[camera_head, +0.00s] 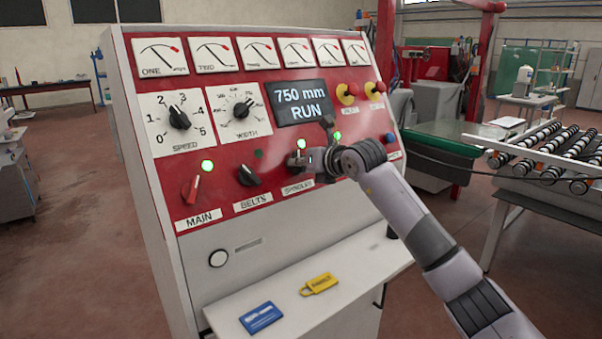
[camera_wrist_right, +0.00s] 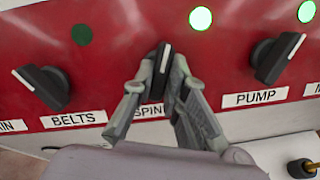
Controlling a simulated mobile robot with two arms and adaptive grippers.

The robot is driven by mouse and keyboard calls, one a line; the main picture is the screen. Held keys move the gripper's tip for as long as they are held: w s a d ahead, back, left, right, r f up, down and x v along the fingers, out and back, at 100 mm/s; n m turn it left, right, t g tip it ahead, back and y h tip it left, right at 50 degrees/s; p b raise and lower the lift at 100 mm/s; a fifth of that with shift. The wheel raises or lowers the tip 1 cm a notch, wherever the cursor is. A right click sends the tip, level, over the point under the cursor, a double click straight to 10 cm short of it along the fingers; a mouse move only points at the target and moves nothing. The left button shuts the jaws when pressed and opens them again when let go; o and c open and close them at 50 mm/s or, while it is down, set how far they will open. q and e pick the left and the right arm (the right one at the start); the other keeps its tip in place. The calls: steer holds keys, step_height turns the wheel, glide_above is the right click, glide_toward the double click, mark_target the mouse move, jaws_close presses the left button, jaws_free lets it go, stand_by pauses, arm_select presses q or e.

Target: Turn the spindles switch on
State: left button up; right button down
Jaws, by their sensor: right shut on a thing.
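The spindles switch (camera_wrist_right: 163,58) is a black knob with a white pointer line on the red panel, above its partly covered SPINDLES label (camera_head: 297,187). In the right wrist view its pointer stands nearly upright, leaning slightly right. My right gripper (camera_wrist_right: 159,82) is shut on the knob, one finger on each side; in the head view the gripper (camera_head: 308,163) hides most of the switch. The green lamp (camera_wrist_right: 200,18) above the spindles switch is lit. My left gripper is not in view.
The belts switch (camera_wrist_right: 41,87) is left of my fingers, pointing up-left, with a dark lamp (camera_wrist_right: 81,34). The pump switch (camera_wrist_right: 276,56) is to the right, its lamp (camera_wrist_right: 306,12) lit. The display (camera_head: 298,102) reads 750 mm RUN. Blue and yellow tags (camera_head: 262,317) (camera_head: 319,284) lie on the shelf below.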

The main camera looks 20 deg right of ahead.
steer(key=shift+r+m+h+b, duration=0.15)
steer(key=shift+m+h+b, duration=0.15)
steer(key=shift+m+b, duration=0.6)
steer(key=shift+r+m, duration=0.1)
steer(key=shift+m, duration=0.2)
steer(key=c, duration=1.6)
jaws_free()
steer(key=shift+f, duration=0.2)
steer(key=v, duration=1.2)
